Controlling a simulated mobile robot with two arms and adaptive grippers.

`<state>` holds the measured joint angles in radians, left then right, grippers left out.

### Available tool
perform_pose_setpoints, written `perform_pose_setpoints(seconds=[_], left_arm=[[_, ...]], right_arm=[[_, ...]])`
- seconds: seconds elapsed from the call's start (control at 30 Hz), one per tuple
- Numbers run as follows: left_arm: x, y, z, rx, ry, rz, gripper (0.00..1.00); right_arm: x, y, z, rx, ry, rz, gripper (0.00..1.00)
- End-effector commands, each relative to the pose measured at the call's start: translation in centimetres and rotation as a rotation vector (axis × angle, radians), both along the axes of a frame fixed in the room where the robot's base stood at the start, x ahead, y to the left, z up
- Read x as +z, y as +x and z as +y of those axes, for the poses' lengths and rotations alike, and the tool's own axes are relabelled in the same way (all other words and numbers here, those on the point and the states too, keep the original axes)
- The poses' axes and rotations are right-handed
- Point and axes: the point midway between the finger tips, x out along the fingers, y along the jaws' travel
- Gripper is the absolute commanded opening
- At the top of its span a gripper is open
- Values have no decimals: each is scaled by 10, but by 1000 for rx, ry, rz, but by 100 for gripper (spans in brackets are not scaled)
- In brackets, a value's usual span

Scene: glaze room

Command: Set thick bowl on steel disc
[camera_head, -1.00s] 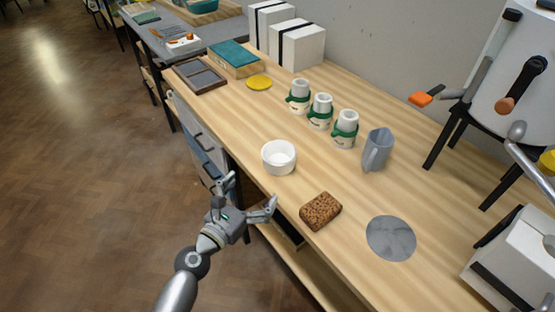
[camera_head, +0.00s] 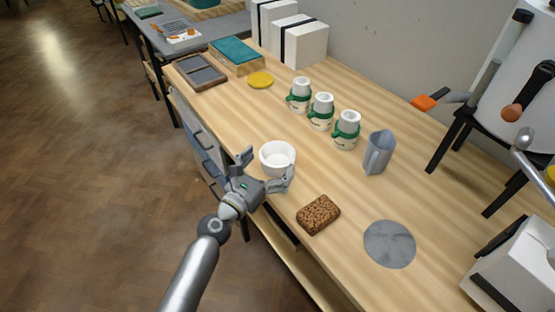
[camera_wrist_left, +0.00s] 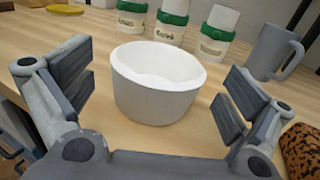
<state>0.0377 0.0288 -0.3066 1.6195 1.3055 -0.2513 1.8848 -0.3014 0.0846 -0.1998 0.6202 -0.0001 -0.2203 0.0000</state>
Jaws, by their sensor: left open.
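The thick bowl (camera_head: 277,155) is white and stands upright on the wooden table near its front edge. It also shows in the left wrist view (camera_wrist_left: 155,92), between and just beyond my open fingers. My left gripper (camera_head: 268,168) is open and empty at the near side of the bowl; it also shows in the left wrist view (camera_wrist_left: 155,100). I cannot tell whether a finger touches the bowl. The steel disc (camera_head: 390,244) is flat, round and grey, lying bare on the table to the right. My right gripper is not in view.
A brown speckled sponge-like block (camera_head: 318,215) lies between the bowl and the disc. Several white bottles with green bands, one of them here (camera_head: 347,130), and a grey jug (camera_head: 379,153) stand behind. A white box-shaped machine (camera_head: 518,268) stands right of the disc.

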Motion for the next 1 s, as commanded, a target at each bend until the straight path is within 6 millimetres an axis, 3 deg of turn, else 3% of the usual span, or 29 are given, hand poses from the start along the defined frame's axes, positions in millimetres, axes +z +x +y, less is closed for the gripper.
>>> perform_pose_setpoints(seconds=[0.3,0.6,1.0], left_arm=[[3,34,-21,0,-1,-1,100],[3,37,-23,1,-1,-1,100],[4,37,-23,1,-1,-3,50]], right_arm=[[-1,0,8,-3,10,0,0],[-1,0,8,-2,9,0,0],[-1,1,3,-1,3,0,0]])
